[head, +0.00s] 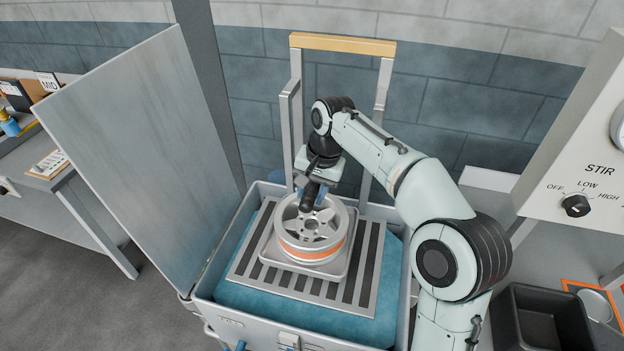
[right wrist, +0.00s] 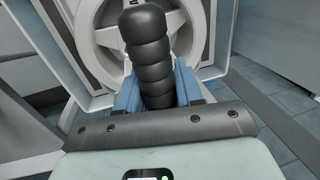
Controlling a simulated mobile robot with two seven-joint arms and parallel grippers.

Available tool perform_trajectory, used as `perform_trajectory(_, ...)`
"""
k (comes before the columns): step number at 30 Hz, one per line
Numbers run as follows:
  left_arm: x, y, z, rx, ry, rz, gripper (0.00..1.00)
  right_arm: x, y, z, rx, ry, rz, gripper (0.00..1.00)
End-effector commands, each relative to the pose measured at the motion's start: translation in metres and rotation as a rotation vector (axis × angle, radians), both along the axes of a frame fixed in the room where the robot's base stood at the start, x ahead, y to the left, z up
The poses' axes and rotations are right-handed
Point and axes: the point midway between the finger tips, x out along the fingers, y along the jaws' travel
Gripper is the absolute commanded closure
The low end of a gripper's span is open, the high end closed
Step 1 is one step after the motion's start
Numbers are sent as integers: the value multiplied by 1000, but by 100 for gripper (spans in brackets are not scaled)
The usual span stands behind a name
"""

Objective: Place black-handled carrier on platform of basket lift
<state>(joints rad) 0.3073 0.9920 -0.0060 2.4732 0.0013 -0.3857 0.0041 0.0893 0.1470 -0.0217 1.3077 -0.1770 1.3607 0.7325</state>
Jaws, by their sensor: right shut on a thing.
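The carrier is a light grey square tray (head: 342,262) with an upright black handle (right wrist: 150,60). A silver wheel (head: 312,236) with an orange stripe sits on it. The carrier is over the slatted grey platform (head: 365,290) of the basket lift; I cannot tell whether it touches the slats. My right gripper (head: 318,190) reaches in from above and is shut on the black handle. In the right wrist view the blue fingers (right wrist: 157,90) clasp the handle, with the wheel (right wrist: 100,35) behind it. My left gripper is not in view.
The platform lies inside a grey tank (head: 205,311) with blue liquid (head: 255,305). The tank's lid (head: 140,150) stands open at left. The lift's frame with a yellow top bar (head: 343,45) rises behind. A STIR control panel (head: 585,165) and a black bin (head: 543,320) are at right.

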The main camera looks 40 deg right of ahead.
Motion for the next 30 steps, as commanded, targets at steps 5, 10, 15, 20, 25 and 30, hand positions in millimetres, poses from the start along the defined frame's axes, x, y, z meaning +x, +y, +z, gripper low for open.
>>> perform_trajectory(5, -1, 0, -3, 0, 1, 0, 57, 1, 0, -8, 1, -7, -1, 100)
perform_trajectory(10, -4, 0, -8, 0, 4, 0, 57, 0, 0, -28, 0, -4, 0, 100)
perform_trajectory(15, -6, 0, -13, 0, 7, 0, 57, 1, 0, -47, 1, -6, 0, 100)
perform_trajectory(20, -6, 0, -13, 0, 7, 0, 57, 1, 0, -50, 0, -8, 0, 100)
perform_trajectory(25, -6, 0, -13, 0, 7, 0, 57, 1, 0, -49, 0, -8, 0, 100)
perform_trajectory(30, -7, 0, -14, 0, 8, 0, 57, 0, 0, -54, -1, -1, 1, 54)
